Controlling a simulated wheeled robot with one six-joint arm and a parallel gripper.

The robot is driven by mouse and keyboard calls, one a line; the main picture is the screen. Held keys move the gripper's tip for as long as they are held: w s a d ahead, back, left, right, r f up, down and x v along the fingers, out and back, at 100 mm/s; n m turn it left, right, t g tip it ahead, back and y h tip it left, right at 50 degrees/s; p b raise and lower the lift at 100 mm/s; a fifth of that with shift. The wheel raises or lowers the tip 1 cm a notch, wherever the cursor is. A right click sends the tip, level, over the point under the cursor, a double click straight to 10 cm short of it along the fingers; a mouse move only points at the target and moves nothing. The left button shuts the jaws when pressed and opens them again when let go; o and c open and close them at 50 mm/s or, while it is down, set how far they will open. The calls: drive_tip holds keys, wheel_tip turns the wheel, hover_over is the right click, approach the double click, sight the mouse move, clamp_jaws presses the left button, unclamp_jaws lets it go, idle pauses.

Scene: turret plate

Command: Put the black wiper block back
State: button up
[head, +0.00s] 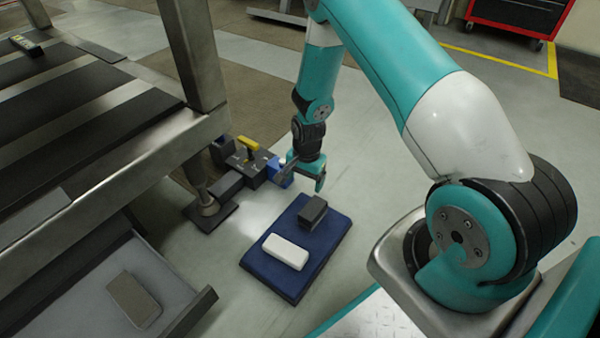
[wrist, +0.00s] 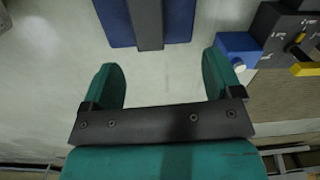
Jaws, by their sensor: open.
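The black wiper block (head: 312,212) lies on the blue mat (head: 268,277), near its far right edge, beside a white block (head: 286,251). In the wrist view the block (wrist: 148,22) shows at the top, its near end at or slightly past the edge of the mat (wrist: 180,22). My gripper (head: 303,174) is above the floor just beyond the mat, apart from the block. In the wrist view my gripper (wrist: 166,82) has its two teal fingers spread, with only bare floor between them.
A dark fixture (head: 253,165) with a yellow lever (head: 248,143) and a blue part (head: 277,172) stands close left of my gripper. A steel bench (head: 120,135) fills the left. A grey tray (head: 170,278) below it holds a grey-brown block (head: 133,299).

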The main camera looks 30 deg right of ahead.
drive_tip(key=s+a+r+n+y, duration=0.15)
drive_tip(key=a+r+n, duration=0.35)
drive_tip(key=r, duration=0.6)
drive_tip(key=s+a+r+n+y, duration=0.1)
drive_tip(key=s+a+r+n, duration=0.15)
drive_tip(key=a+r, duration=0.65)
drive_tip(key=s+a+r+n, duration=0.2)
drive_tip(key=s+r+n, duration=0.4)
drive_tip(key=s+r, duration=0.2)
drive_tip(key=s+a+r+n+y, duration=0.1)
drive_tip(key=s+a+r+n, duration=0.2)
drive_tip(key=s+r+n, duration=0.3)
drive_tip(key=s+r, duration=0.2)
drive_tip(key=s, duration=0.3)
drive_tip(key=shift+s+a, duration=0.15)
drive_tip(key=shift+a, duration=0.1)
